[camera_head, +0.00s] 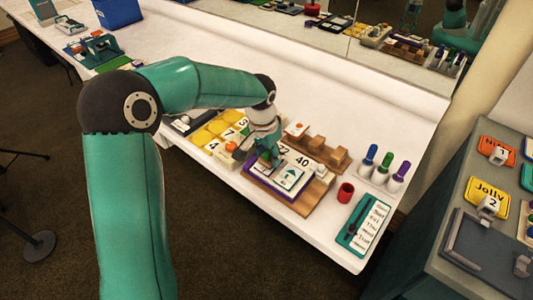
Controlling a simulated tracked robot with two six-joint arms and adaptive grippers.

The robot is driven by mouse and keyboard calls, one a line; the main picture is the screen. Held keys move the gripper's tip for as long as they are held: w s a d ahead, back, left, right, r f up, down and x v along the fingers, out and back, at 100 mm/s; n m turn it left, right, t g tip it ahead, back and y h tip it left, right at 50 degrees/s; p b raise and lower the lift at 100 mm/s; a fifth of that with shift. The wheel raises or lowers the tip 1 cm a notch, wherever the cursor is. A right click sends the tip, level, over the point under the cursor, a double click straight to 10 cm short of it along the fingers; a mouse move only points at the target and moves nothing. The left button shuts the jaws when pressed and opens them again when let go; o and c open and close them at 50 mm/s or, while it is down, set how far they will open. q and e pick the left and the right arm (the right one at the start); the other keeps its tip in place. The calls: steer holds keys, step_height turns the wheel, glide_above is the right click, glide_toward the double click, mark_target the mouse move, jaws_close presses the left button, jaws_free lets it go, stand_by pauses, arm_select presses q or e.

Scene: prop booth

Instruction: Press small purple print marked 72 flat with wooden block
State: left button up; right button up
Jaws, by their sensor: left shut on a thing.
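My left gripper (266,160) points down over the left part of a purple-edged board (276,191) of white prints. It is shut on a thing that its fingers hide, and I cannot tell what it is. A print with a partly covered number that looks like 72 (284,150) shows just right of the gripper. A print marked 40 (302,162) and one with an arrow (291,174) lie beside it. Wooden blocks (340,154) stand on a wooden rack (325,165) behind the prints. My right gripper is out of view.
Yellow number cards (203,137) lie left of the gripper. A mirror runs along the back. The white tabletop (210,50) behind is largely clear.

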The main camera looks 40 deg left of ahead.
arm_select(q)
steer(key=shift+f+b, duration=0.35)
steer(key=shift+f, duration=0.15)
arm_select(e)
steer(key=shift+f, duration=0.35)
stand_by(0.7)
arm_select(q)
steer(key=shift+s+r+p, duration=0.2)
steer(key=shift+r+p, duration=0.85)
steer(key=shift+r, duration=0.5)
steer(key=shift+s+r+p, duration=0.15)
steer(key=shift+r+p, duration=0.9)
steer(key=shift+r, duration=0.45)
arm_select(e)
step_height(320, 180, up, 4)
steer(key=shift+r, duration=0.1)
arm_select(q)
steer(key=shift+s+f, duration=0.1)
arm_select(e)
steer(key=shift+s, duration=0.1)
